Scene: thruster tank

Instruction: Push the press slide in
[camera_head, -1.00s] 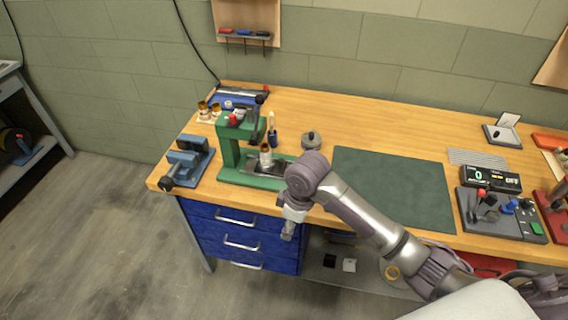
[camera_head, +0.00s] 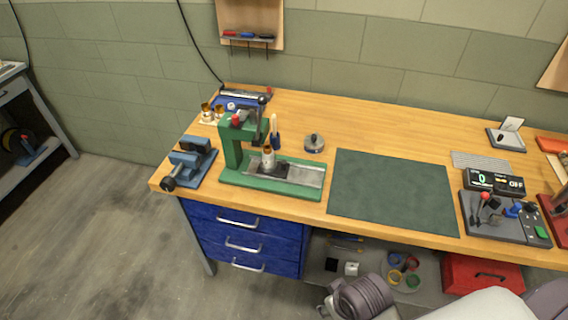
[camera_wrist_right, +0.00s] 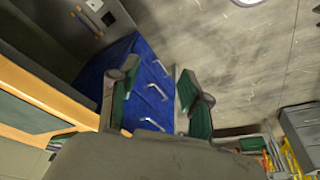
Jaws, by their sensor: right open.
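The green press (camera_head: 235,152) stands at the left of the workbench, its lever with a dark knob upright. Its grey metal press slide (camera_head: 302,173) lies along the green base and reaches out to the right of the frame. A small white and brown cylinder (camera_head: 268,158) stands upright on the slide, near the press head. My right gripper (camera_wrist_right: 155,82) is open and empty in the right wrist view, with blue drawers beyond its fingers. In the head view only part of my right arm shows, low in front of the bench. The left gripper is not in view.
A blue vise (camera_head: 188,163) sits left of the press, and a round grey piece (camera_head: 314,143) lies behind its right end. A dark green mat (camera_head: 392,190) covers the bench's middle. Blue drawers (camera_head: 245,240) are below; a red box (camera_head: 482,274) is on the lower shelf.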

